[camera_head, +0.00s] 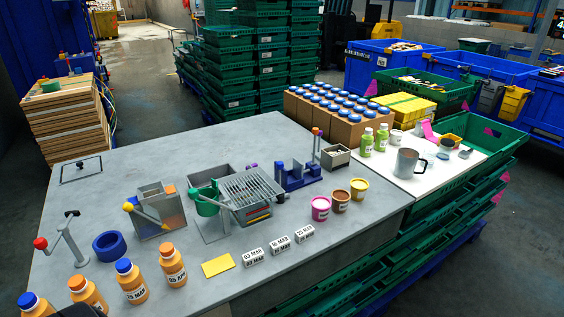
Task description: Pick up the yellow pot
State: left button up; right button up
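The yellow pot (359,190) stands upright on the grey table (330,240), near its right side. It is at the right end of a short row, with a brown pot (341,202) and a pink pot (320,209) to its left. Neither of my grippers can be made out in this view. A small dark shape shows at the bottom left edge, too cut off to identify.
Date blocks (279,244) and a yellow card (218,265) lie in front of the pots. A blue holder (298,176) and a grey rack (252,190) stand to their left. Orange bottles (131,282) line the front left. A white board (425,176) with a metal mug (407,163) is at right.

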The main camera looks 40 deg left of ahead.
aim_at(358, 189)
jog(key=u, duration=1.7)
jog(key=l+u, duration=0.25)
jog(key=l, duration=0.7)
jog(key=l+u, duration=0.3)
jog(key=l, duration=0.7)
